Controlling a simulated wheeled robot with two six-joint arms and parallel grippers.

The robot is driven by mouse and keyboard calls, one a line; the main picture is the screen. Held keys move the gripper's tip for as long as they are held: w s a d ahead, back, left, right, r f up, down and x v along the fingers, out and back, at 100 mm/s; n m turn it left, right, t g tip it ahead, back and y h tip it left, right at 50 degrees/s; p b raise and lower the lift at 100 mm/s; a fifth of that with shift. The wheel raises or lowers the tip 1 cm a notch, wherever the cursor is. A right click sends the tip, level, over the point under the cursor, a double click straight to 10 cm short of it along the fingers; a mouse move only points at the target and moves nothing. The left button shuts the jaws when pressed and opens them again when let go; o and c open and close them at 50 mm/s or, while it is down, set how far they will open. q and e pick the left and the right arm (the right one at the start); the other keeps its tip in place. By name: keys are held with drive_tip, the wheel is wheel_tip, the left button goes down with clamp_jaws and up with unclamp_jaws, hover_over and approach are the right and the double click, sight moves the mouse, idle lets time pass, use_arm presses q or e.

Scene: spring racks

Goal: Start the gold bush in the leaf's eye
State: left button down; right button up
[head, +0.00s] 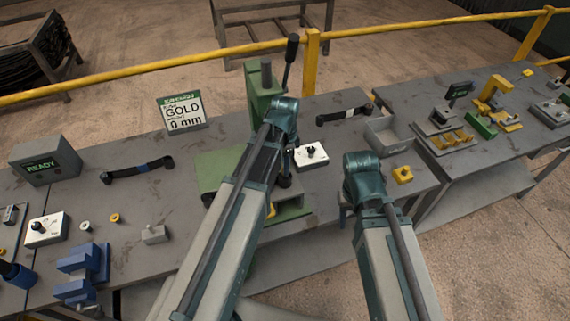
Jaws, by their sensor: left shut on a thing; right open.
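A small gold bush (115,217) lies on the left bench. A dark leaf (137,170) with an eye at each end lies behind it. A second dark leaf (344,114) with a white band lies at the back, right of the green press (264,90). My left arm crosses in front of the press and hides most of its working area. A small yellow piece (271,210) shows beside that arm at the press; I cannot tell what it is. My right arm stands over the bench's right part. The jaws of both grippers are hidden behind my arms.
A sign (184,113) reads GOLD, 0 mm. A grey box (46,160) reads READY. A grey bush (86,227), a blue vise (84,270) and white switch boxes (46,230) (311,155) stand around.

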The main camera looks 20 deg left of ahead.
use_arm(q)
drive_tip(key=shift+f+b, duration=0.95)
drive_tip(key=shift+c, duration=0.2)
unclamp_jaws()
drive_tip(key=shift+r, duration=0.15)
wheel_tip(320, 180, up, 7)
drive_tip(key=p, duration=0.7)
idle(0.4)
idle(0.7)
drive_tip(key=s+n, duration=0.9)
drive_tip(key=n, duration=0.3)
drive_tip(key=s+d+f+m+y+b, duration=0.1)
drive_tip(key=s+d+f+m+b, duration=0.2)
drive_tip(key=d+f+b, duration=0.7)
wheel_tip(320, 180, down, 2)
drive_tip(key=shift+s+d+f+b, duration=0.25)
drive_tip(key=shift+s+d+b, duration=0.05)
drive_tip(key=shift+s+b, duration=0.85)
